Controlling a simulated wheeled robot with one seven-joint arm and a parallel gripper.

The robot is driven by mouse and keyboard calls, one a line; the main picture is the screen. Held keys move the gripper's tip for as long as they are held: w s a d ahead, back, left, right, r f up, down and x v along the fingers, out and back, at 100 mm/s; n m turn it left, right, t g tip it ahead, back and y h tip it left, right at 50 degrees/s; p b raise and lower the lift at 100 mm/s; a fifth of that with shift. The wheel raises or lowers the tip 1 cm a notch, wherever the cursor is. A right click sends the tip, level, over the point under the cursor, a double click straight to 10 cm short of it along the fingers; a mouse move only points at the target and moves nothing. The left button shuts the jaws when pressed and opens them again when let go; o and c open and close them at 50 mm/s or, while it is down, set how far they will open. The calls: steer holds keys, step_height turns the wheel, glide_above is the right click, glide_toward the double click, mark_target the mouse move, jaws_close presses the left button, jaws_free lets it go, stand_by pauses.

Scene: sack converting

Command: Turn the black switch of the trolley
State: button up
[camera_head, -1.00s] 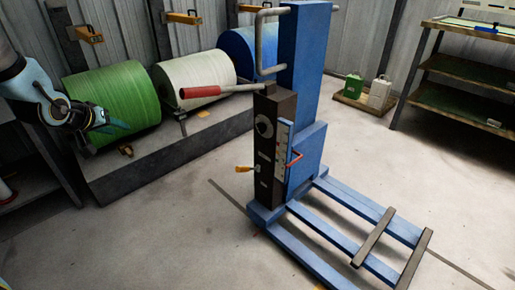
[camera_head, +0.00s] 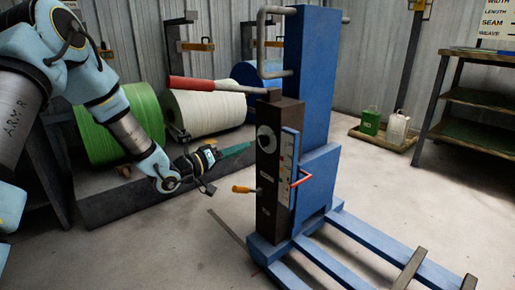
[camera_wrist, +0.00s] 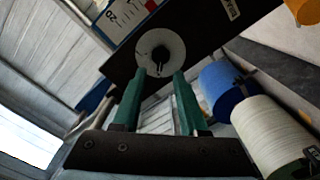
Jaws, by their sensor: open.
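The blue trolley (camera_head: 312,100) stands upright in the middle of the head view, with a dark control box (camera_head: 277,185) on its left side. A round pale dial plate (camera_head: 265,138) sits high on that box. In the wrist view the dial plate (camera_wrist: 173,45) is straight ahead, and the small black switch (camera_wrist: 160,62) is at its centre. My gripper (camera_head: 250,147) reaches in from the left, its green fingers pointing at the dial. In the wrist view my gripper (camera_wrist: 157,74) is open and empty, its fingertips just short of the plate's lower edge; whether they touch it is unclear.
A red-gripped lever (camera_head: 205,84) sticks out left above the dial. Green (camera_head: 120,128) and white (camera_head: 205,110) rolls lie behind my arm. Open floor lies front left.

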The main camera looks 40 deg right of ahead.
mark_target(263, 140)
steer(key=d+b, duration=0.1)
steer(key=d, duration=0.6)
steer(key=shift+s, duration=0.15)
steer(key=shift+c, duration=0.3)
jaws_close()
